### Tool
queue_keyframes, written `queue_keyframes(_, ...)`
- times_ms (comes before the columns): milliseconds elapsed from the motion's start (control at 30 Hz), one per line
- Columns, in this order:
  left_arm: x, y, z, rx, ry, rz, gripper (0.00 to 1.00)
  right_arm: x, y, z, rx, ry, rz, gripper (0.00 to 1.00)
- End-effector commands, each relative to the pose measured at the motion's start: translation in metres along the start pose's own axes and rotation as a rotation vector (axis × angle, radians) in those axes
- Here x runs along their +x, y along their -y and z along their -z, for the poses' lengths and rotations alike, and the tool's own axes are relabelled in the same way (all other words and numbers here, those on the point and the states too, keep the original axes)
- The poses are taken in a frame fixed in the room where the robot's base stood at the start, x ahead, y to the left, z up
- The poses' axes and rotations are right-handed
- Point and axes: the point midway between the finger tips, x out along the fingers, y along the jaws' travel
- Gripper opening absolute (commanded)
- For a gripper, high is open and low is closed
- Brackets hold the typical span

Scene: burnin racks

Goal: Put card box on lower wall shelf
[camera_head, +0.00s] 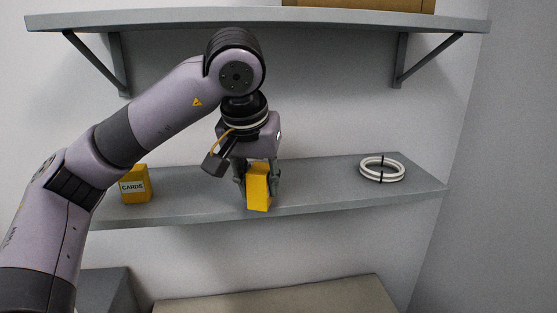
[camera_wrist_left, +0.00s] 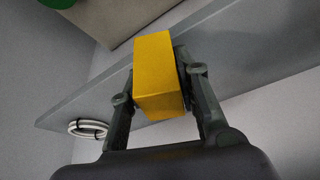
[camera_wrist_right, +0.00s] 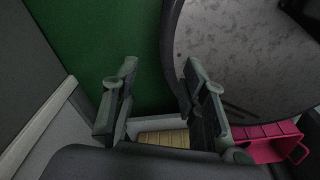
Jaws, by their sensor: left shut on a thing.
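A yellow card box (camera_head: 258,187) is upright in the jaws of my left gripper (camera_head: 257,178), at the front part of the lower wall shelf (camera_head: 320,190). My left gripper is shut on this box from above. The box also shows in the left wrist view (camera_wrist_left: 158,78), between the two fingers. I cannot tell whether its bottom touches the shelf. A second yellow box marked CARDS (camera_head: 135,185) stands on the shelf at the left, partly behind my left arm. My right gripper (camera_wrist_right: 155,95) is open and empty, away from the shelf.
A coil of white cable (camera_head: 382,170) lies on the right part of the lower shelf. The upper shelf (camera_head: 250,17) with a brown box (camera_head: 360,4) hangs above. The shelf between the held box and the coil is clear. A pink basket (camera_wrist_right: 270,138) shows in the right wrist view.

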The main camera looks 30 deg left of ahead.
Motion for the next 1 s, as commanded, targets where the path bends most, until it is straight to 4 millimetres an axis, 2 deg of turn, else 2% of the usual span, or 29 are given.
queue_keyframes(33, 0.0, 0.0, 0.015, -0.004, 0.005, 0.002, 0.01, -0.012, 0.001, -0.002, 0.0, 0.005, 0.001, 0.4)
queue_keyframes(200, 0.017, 0.0, 0.056, -0.002, 0.003, 0.002, 0.01, -0.029, 0.002, 0.001, 0.0, 0.002, 0.003, 0.4)
queue_keyframes(333, 0.027, 0.0, 0.075, 0.0, 0.0, 0.001, 0.01, -0.036, 0.005, 0.009, 0.001, -0.008, 0.007, 0.4)
queue_keyframes(533, 0.035, 0.0, 0.09, 0.0, 0.0, 0.001, 0.01, -0.043, 0.01, 0.015, 0.001, -0.017, 0.013, 0.4)
queue_keyframes(700, 0.044, 0.0, 0.116, -0.001, 0.001, 0.002, 0.01, -0.057, 0.01, 0.016, 0.0, -0.017, 0.013, 0.4)
queue_keyframes(800, 0.056, 0.0, 0.11, 0.003, 0.001, 0.002, 0.01, -0.062, 0.009, 0.016, 0.0, -0.016, 0.012, 0.4)
queue_keyframes(1000, 0.061, 0.0, 0.108, 0.001, -0.002, 0.0, 0.01, -0.06, 0.004, 0.015, -0.002, -0.015, 0.006, 0.4)
